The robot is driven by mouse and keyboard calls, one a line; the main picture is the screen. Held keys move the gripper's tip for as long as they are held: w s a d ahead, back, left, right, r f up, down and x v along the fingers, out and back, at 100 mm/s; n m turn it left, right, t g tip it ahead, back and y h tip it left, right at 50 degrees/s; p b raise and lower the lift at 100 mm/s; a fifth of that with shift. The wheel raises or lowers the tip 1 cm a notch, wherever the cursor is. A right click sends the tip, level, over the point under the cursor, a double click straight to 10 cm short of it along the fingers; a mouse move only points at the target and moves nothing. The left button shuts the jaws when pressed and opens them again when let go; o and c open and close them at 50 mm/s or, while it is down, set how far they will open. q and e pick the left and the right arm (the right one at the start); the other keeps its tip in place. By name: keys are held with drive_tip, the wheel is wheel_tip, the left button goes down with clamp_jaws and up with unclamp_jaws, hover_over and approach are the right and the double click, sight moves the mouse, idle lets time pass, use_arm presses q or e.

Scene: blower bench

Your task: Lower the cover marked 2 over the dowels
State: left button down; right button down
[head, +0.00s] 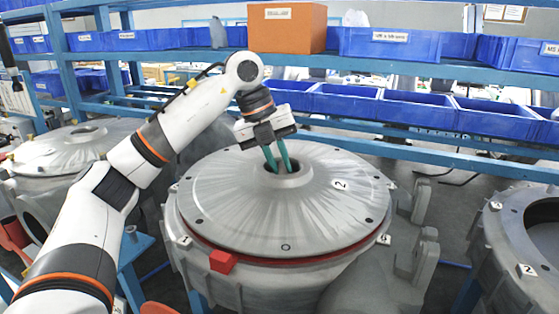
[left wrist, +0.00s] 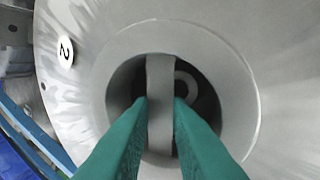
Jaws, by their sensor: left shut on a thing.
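The grey domed cover marked 2 (head: 240,215) lies level over the middle housing (head: 205,262) in the head view. Its round 2 tag also shows in the left wrist view (left wrist: 66,51). My left gripper (head: 279,168) points down into the cover's central hole. Its green fingers are shut on a grey bar (left wrist: 160,110) across that hole. A red ring (head: 300,262) shows beneath the cover's front rim; I cannot tell whether cover and ring touch. Small holes sit around the rim. I cannot make out the dowels. My right gripper is out of view.
A red block (head: 222,261) sits at the middle housing's front left rim. An open housing with a 2 tag (head: 527,269) stands at right, a covered one (head: 60,155) at left. Behind is a blue rack with blue bins (head: 345,104) and an orange box (head: 287,28).

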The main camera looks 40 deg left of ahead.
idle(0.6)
use_arm(q)
drive_tip(key=c, duration=1.3)
unclamp_jaws()
drive_tip(key=shift+s, duration=0.1)
drive_tip(key=shift+f, duration=0.25)
drive_tip(key=p+v, duration=0.1)
drive_tip(key=v, duration=1.1)
drive_tip(key=shift+s+r, duration=0.1)
drive_tip(key=shift+r, duration=0.1)
drive_tip(key=shift+f, duration=0.15)
